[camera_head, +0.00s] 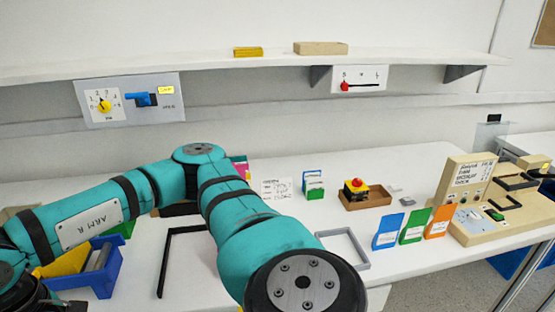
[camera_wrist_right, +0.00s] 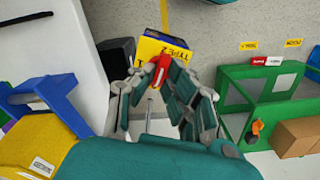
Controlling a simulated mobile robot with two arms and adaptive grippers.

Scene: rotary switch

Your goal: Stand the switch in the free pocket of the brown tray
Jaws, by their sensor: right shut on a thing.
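The brown tray (camera_head: 378,202) stands on the white table right of centre in the head view. A yellow block with a red knob (camera_head: 356,186) sits in its left part; its right part looks empty. In the right wrist view my right gripper (camera_wrist_right: 160,78) is shut on a small red piece (camera_wrist_right: 160,68), which I take to be the switch; the fingers hide much of it. In the head view the right arm bends away to the lower left, and its gripper is not visible there, far from the tray. My left gripper is in neither view.
A blue bin (camera_head: 100,285) stands at the lower left by my arm. Blue, green (camera_head: 414,225) and orange card holders stand right of the tray. A grey frame (camera_head: 352,262) lies in front of it. A beige panel (camera_head: 466,183) stands at the right.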

